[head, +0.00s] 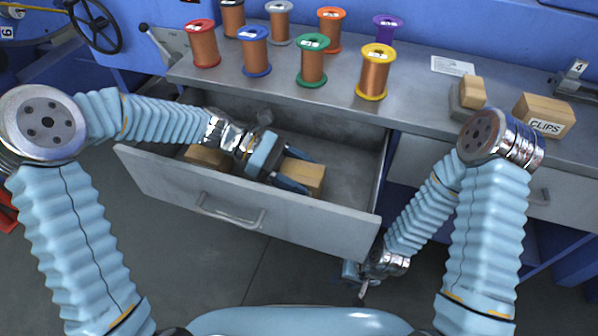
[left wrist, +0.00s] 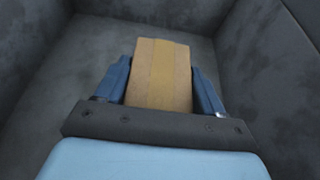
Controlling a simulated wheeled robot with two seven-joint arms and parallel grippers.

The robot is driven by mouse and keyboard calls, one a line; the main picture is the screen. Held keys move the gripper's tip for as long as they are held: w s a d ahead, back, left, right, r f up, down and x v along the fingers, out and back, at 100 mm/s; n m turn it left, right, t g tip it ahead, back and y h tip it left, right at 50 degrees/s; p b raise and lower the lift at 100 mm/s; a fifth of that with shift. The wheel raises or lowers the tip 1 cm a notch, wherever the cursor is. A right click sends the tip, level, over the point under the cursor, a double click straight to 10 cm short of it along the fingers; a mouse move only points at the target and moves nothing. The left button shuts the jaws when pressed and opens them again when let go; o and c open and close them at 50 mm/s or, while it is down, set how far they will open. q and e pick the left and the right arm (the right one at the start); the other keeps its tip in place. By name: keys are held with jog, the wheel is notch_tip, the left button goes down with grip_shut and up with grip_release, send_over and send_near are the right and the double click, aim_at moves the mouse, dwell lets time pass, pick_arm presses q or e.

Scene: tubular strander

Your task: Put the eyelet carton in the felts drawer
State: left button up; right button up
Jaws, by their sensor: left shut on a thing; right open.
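The drawer (head: 343,228) is pulled open below the bench top. My left gripper (head: 297,178) reaches down into it and is shut on a cardboard carton (head: 304,176). In the left wrist view the carton (left wrist: 161,72) sits between both blue fingers, with a paler tape strip along it, inside the grey drawer walls. I cannot read a label on it or tell whether it touches the drawer floor. My right gripper (head: 362,283) is open, low in front of the drawer's right end, partly hidden by its wrist.
Another cardboard box (head: 206,156) lies in the drawer's left part, partly behind my left arm. Several wire spools (head: 312,62) stand on the bench top. A CLIPS carton (head: 543,116) and a small box (head: 471,92) on a grey block are at right.

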pick_arm(q)
jog(key=shift+f, duration=0.15)
jog(key=o, duration=1.3)
jog(key=shift+r, duration=0.2)
jog(key=p+v, duration=0.1)
jog(key=v, duration=1.1)
